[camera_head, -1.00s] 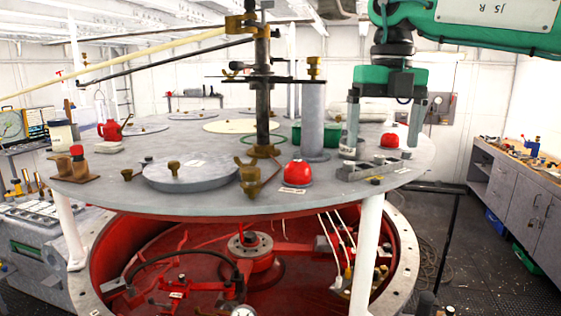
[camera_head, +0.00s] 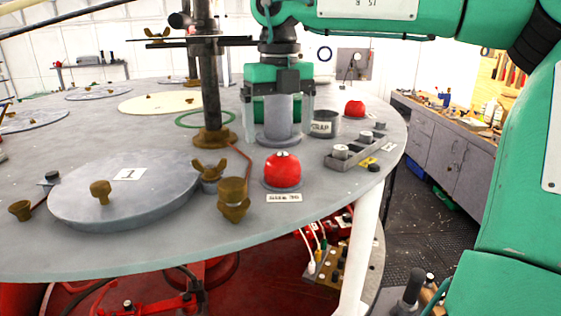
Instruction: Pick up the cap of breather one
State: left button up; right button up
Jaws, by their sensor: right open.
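Two red domed caps sit on the grey round deck plate (camera_head: 330,210). The nearer red cap (camera_head: 282,172) has a small silver top and sits on a grey collar, with a small label plate (camera_head: 284,198) in front that I cannot read surely. The farther red cap (camera_head: 355,107) stands at the back right. Which one is breather one is not clear. My right gripper (camera_head: 279,108) points down, open, behind the nearer cap, its fingers on either side of a grey upright cylinder (camera_head: 277,133). I cannot tell whether they touch it. My left gripper is out of view.
A disc lid marked 1 (camera_head: 130,195), brass fittings (camera_head: 234,200) and a dark post (camera_head: 207,90) stand left of the nearer cap. A labelled grey pot (camera_head: 323,125) and a tray of small parts (camera_head: 355,150) stand right. A workbench (camera_head: 440,130) lies beyond.

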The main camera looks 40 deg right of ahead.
aim_at(282, 152)
jog(key=f, duration=0.2)
jog(key=shift+w+d+f, duration=0.1)
jog(key=shift+w+f, duration=0.2)
jog(key=shift+w, duration=0.05)
jog(key=shift+s+f+p, duration=0.1)
jog(key=shift+f+p, duration=0.05)
jog(key=shift+p, duration=0.3)
jog(key=f, duration=0.1)
jog(key=f+p, duration=0.2)
jog(key=f, duration=0.1)
jog(key=shift+d, duration=0.35)
jog(key=shift+f+p, duration=0.3)
jog(key=shift+f, duration=0.05)
jog(key=shift+s+a, duration=0.1)
jog(key=shift+c, duration=0.4)
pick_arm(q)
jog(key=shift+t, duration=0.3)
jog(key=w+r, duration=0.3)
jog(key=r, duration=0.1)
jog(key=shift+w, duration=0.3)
pick_arm(e)
jog(key=c, duration=1)
